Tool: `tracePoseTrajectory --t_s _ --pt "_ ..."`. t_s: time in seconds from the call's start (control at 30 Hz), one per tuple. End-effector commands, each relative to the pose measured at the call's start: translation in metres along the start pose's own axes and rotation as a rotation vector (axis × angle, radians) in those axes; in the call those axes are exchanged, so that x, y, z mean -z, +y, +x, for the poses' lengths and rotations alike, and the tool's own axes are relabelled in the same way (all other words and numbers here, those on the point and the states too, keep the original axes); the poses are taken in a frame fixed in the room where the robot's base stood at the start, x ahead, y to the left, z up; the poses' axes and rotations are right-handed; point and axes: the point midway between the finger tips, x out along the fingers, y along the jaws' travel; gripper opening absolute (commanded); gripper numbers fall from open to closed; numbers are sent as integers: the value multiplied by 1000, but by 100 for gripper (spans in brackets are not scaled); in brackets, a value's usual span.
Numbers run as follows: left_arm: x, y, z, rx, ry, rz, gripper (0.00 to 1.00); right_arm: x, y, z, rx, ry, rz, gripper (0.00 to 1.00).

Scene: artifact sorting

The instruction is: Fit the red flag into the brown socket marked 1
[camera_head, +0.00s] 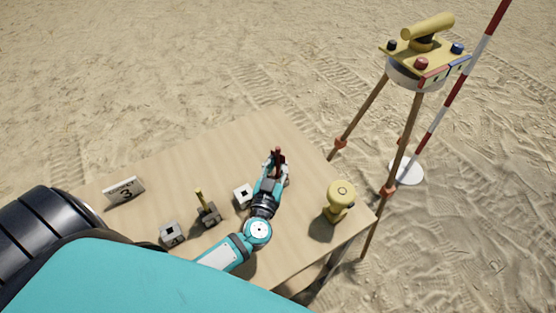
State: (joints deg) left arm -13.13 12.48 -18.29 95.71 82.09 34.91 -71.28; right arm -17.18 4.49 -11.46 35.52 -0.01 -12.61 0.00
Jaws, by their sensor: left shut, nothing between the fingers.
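A small dark red upright piece (279,154), which looks like the red flag, shows at the tips of my left gripper (273,162). The gripper is shut with nothing between its fingers; the red piece is right beside or behind the tips. The gripper covers the foot of the red piece, so I cannot tell whether it stands in a socket. No brown socket marked 1 can be made out. My right gripper is not in view.
On the table (225,150) stand a white block with a dark hole (243,195), another pale block (172,234), a dark block with a yellow post (207,212), a sign reading 3 (124,190) and a yellow instrument (340,196). A tripod (404,130) stands beyond the right edge.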

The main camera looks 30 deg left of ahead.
Motion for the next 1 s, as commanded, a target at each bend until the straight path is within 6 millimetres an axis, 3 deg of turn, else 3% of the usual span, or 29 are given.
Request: tracePoseTrajectory --t_s 0.57,0.83,1.0 --pt "-15 0 0 0 0 0 0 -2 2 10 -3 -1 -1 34" --pt "-14 0 0 0 1 0 32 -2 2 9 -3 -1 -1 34" --pt "-14 0 0 0 1 0 33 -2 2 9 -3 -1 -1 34"
